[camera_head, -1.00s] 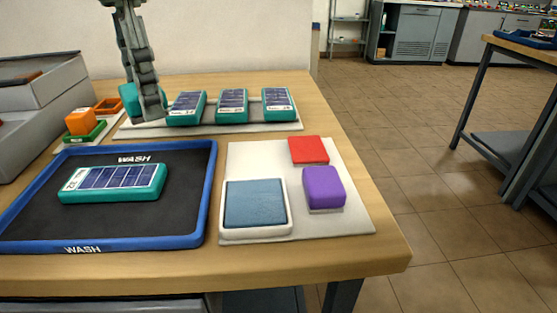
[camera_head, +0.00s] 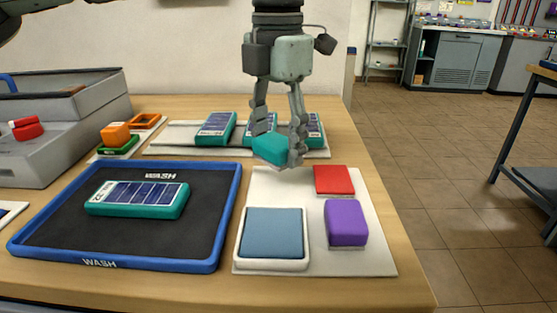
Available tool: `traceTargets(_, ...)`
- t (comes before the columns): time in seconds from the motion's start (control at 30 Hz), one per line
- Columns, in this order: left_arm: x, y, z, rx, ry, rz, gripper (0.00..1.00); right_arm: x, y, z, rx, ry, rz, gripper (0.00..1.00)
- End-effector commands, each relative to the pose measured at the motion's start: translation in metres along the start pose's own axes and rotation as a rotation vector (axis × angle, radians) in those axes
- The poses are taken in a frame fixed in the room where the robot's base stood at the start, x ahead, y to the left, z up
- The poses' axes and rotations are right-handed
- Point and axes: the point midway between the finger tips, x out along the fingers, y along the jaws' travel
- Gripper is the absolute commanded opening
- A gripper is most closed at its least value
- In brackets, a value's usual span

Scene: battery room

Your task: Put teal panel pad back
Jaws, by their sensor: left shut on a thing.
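The teal pad (camera_head: 270,149) is a plain teal block held between the fingers of my left gripper (camera_head: 280,153). It is tilted and sits over the back part of the pale pad board (camera_head: 262,182) as seen in the head view; I cannot tell if it touches anything below. The board carries a red pad (camera_head: 333,180) at back right, a purple pad (camera_head: 346,223) at right, and a blue pad (camera_head: 272,233) in a white tray at front left. The back left of the board is bare. My right gripper is not in view.
Three teal solar panels (camera_head: 215,128) lie on a rack (camera_head: 180,138) behind; my gripper partly hides two. Another panel (camera_head: 137,198) lies in the blue-rimmed wash tray (camera_head: 232,210). Orange and green blocks (camera_head: 116,135) and a grey bin (camera_head: 75,130) stand at left.

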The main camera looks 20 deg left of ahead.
Motion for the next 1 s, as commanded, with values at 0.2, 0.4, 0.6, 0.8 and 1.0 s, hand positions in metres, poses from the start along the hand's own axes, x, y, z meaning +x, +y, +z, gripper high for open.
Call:
traceTargets(0.2, 0.026, 0.0, 0.001, 0.0, 0.002, 0.001, 0.27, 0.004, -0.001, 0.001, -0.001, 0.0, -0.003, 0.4)
traceTargets(0.4, 0.041, 0.0, 0.001, 0.0, 0.0, -0.001, 0.27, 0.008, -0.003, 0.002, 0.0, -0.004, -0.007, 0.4)
traceTargets(0.6, 0.041, 0.0, 0.001, 0.0, -0.001, -0.001, 0.27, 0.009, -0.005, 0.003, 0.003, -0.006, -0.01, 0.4)
traceTargets(0.8, 0.045, 0.0, 0.001, 0.0, -0.001, -0.001, 0.27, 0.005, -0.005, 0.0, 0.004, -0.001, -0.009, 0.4)
traceTargets(1.0, 0.044, 0.0, 0.001, 0.0, -0.001, -0.001, 0.75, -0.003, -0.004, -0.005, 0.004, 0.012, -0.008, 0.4)
